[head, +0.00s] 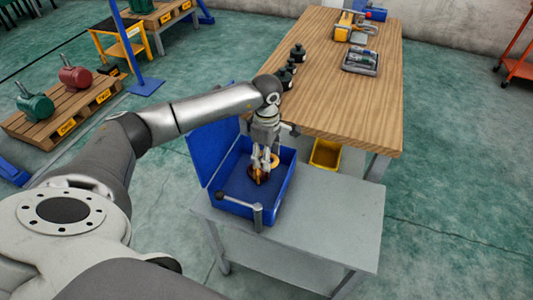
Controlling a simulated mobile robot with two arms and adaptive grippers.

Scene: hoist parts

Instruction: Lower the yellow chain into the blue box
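The blue box (230,207) stands open on a small grey table, with its lid tilted up at the back left. My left gripper (264,163) reaches in from the left and points down inside the box's opening. The yellow chain (260,177) is bunched at and just below the fingertips, within the box walls. The fingers look closed on it and partly hide it. I cannot tell whether the chain touches the box floor. My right gripper is not in view.
The grey table (335,215) is clear right of the box. A grey handle-like bar (257,217) is at the box's front. A wooden workbench (345,105) behind holds black cylindrical parts (292,66) and a tray (360,61). A yellow bin (325,154) sits below it.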

